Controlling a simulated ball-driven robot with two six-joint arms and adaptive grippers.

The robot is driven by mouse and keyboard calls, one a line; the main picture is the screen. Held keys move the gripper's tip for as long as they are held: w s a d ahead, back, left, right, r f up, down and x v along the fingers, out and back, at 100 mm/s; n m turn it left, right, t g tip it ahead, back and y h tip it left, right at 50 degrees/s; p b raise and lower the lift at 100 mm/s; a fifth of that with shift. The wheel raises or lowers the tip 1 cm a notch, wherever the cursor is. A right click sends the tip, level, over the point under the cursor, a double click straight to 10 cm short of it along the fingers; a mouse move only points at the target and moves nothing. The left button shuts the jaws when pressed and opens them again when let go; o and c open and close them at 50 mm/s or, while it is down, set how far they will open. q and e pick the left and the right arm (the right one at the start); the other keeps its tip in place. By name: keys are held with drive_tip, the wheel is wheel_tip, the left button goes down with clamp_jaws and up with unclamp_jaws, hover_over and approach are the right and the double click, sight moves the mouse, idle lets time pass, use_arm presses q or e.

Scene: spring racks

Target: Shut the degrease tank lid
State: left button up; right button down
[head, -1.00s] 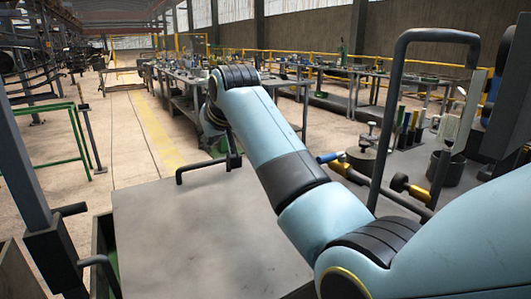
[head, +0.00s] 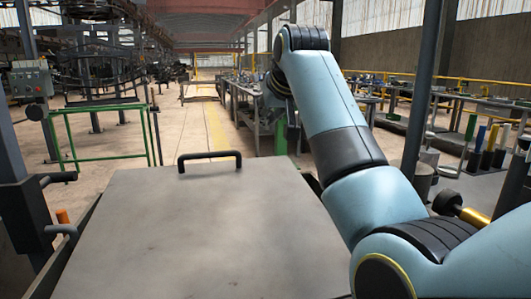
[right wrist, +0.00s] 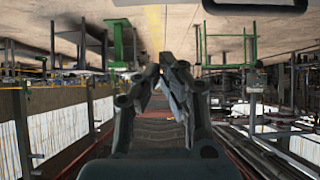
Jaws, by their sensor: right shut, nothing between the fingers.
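The degrease tank lid (head: 195,235) is a broad grey plate in the lower middle of the head view. It looks about flat, but I cannot tell whether it sits fully on the tank, whose inside is hidden. Its black bar handle (head: 210,156) stands near the far edge, and a dark bar at the top of the right wrist view (right wrist: 255,5) may be the same handle. My right gripper (right wrist: 174,68) is shut and empty. In the head view it is small and partly hidden at the end of my arm, right of the handle and apart from it. My left gripper is out of view.
A dark post with bar handles (head: 30,215) stands close at the left. A green rail frame (head: 100,112) is behind it. Benches (head: 250,100) and dark cylinders (head: 485,150) stand on the right. The aisle floor (head: 195,125) beyond the lid is clear.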

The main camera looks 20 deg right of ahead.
drive_tip(key=b, duration=0.1)
hover_over(263, 158)
drive_tip(key=s, duration=0.1)
drive_tip(key=f, duration=0.6)
drive_tip(key=shift+s+f, duration=0.2)
drive_tip(key=shift+f, duration=0.05)
wheel_tip(263, 158, down, 2)
drive_tip(key=shift+f, duration=0.1)
drive_tip(key=shift+w+f+b, duration=0.1)
drive_tip(key=shift+f+b, duration=0.2)
drive_tip(key=shift+f, duration=0.2)
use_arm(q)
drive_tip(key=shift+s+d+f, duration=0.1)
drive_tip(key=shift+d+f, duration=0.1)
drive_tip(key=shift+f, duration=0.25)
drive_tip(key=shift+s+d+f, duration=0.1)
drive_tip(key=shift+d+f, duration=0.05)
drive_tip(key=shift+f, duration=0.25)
use_arm(e)
drive_tip(key=shift+f, duration=0.1)
